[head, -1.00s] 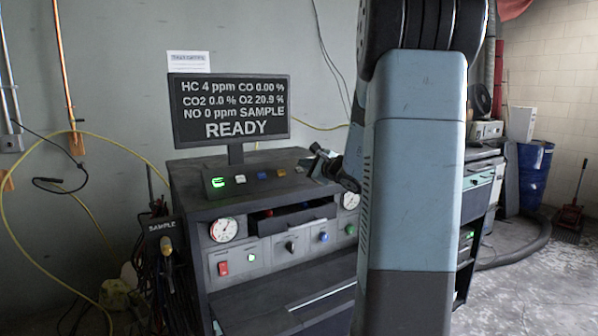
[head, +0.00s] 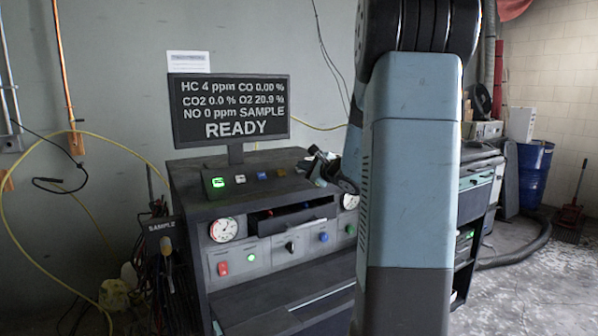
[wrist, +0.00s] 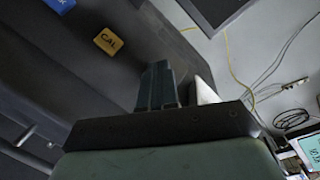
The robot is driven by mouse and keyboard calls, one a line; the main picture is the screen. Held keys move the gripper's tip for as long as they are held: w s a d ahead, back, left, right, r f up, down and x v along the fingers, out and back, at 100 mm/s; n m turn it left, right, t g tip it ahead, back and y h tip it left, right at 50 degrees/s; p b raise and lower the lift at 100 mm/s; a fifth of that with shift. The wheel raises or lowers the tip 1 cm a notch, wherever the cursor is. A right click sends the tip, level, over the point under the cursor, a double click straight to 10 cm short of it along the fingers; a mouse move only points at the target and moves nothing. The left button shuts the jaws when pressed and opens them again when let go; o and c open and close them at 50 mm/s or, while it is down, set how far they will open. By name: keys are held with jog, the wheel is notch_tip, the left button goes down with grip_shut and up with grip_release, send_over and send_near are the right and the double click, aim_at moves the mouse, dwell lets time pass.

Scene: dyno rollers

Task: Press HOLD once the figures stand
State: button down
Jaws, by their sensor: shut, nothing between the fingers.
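The analyzer screen (head: 228,108) reads HC 4 ppm, CO 0.00 %, CO2 0.0 %, O2 20.9 %, NO 0 ppm, SAMPLE, READY. On the console top below it is a row of buttons: a lit green one (head: 217,182), a white one (head: 240,179), a blue one (head: 262,176) and an amber one (head: 282,172). In the wrist view the amber button (wrist: 108,40) reads CAL, and the blue button (wrist: 60,4) is cut off at the top edge. No HOLD label is legible. My gripper (wrist: 157,88) is shut and empty, above the console top to the right of the CAL button.
The console front (head: 285,250) carries gauges, a red switch and coloured knobs. A yellow hose (head: 100,145) loops at left beside the SAMPLE probe holder (head: 160,226). My arm hides the console's right side. A blue drum (head: 535,175) stands at far right.

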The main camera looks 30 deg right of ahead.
jog(key=shift+w+f, duration=0.15)
dwell(0.4)
dwell(0.4)
jog(key=shift+s+r, duration=0.55)
jog(key=shift+r, duration=0.05)
jog(key=s+r, duration=0.3)
jog(key=shift+s+r, duration=0.1)
jog(key=shift+r, duration=0.3)
dwell(0.8)
